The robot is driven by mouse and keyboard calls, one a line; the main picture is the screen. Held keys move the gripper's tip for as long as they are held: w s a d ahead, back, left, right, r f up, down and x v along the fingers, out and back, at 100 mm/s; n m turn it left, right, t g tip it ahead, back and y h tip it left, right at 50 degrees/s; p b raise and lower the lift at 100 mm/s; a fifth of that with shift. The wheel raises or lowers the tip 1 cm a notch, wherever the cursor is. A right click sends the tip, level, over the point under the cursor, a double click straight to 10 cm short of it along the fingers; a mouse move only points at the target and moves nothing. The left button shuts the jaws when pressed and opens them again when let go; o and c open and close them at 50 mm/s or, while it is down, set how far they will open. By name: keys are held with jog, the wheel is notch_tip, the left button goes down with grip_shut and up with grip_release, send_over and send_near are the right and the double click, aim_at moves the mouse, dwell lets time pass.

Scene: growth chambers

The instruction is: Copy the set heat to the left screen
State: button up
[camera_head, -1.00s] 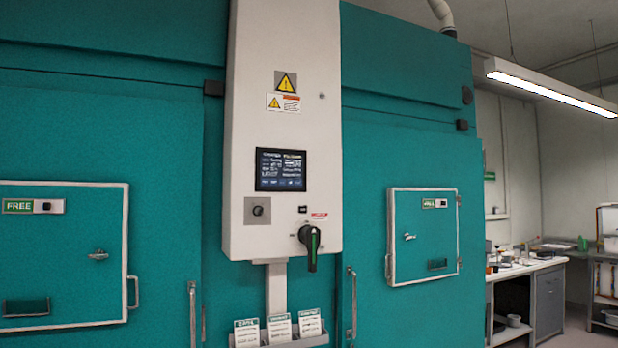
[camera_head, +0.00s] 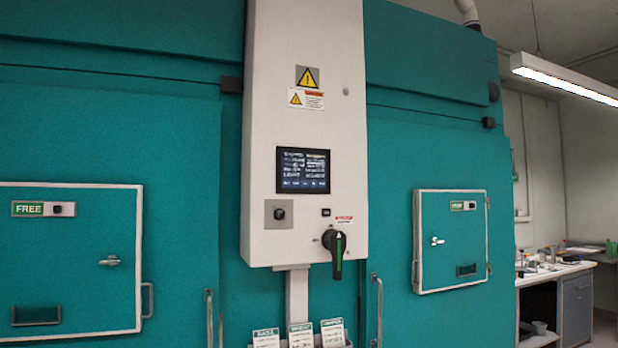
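A small dark touch screen (camera_head: 303,170) is set in the white control cabinet (camera_head: 303,120) between two teal chambers. It shows rows of pale text in two columns, too small to read. A black knob (camera_head: 279,213) on a grey plate and a black rotary handle (camera_head: 336,250) with a green stripe sit below the screen. The handle points down. No other screen shows. My gripper is not in view.
A left hatch (camera_head: 70,258) and a right hatch (camera_head: 452,240) are closed, each with a green FREE label. A rack of cards (camera_head: 300,336) hangs below the cabinet. Door handles stand out from the chambers. A cluttered bench (camera_head: 555,275) stands at the right.

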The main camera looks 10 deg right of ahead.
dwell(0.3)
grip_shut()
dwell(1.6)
